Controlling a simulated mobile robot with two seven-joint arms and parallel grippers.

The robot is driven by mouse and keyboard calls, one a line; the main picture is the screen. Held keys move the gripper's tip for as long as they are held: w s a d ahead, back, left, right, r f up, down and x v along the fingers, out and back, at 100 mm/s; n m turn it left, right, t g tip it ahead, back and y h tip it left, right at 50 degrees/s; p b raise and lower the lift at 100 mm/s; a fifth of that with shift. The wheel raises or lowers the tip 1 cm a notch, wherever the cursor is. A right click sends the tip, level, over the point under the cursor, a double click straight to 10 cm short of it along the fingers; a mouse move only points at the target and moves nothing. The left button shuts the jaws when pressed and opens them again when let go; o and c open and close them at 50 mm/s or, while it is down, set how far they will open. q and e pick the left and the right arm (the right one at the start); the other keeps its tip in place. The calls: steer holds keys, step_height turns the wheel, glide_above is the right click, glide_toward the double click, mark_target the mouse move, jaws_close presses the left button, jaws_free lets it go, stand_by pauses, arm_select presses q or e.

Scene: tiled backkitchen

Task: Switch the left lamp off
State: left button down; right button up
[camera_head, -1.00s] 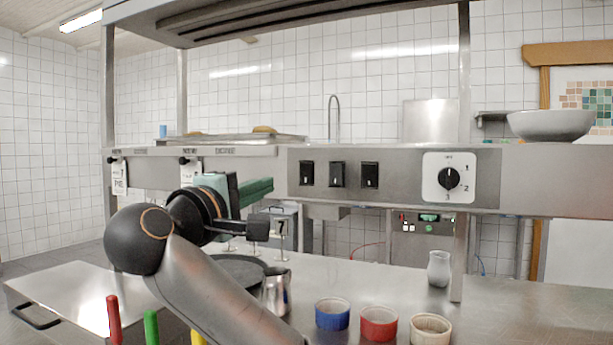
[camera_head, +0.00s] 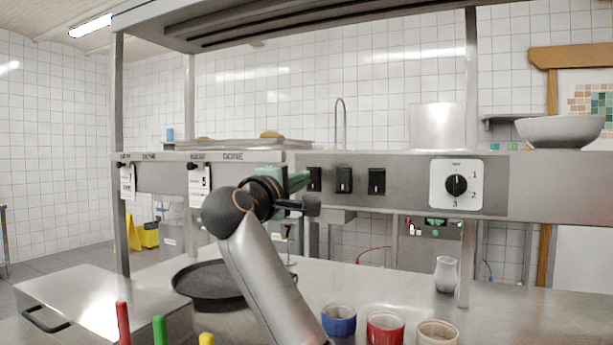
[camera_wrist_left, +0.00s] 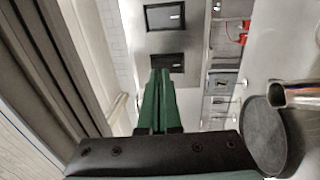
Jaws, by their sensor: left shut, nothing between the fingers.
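Three black rocker switches sit in a row on the steel panel (camera_head: 410,184): the left switch (camera_head: 315,180), the middle switch (camera_head: 344,181) and the right switch (camera_head: 377,182). My left gripper (camera_head: 303,181) is shut and empty, its green fingers at the left edge of the left switch in the head view. In the left wrist view the closed fingertips (camera_wrist_left: 160,73) overlap the near edge of one black switch (camera_wrist_left: 167,62). Contact cannot be told. Which lamp each switch serves does not show. My right gripper is out of view.
A black dial (camera_head: 456,185) is right of the switches. Coloured handles (camera_head: 160,330) rise at the front.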

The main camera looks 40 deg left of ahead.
mark_target(313, 179)
arm_select(q)
steer(key=shift+x, duration=1.3)
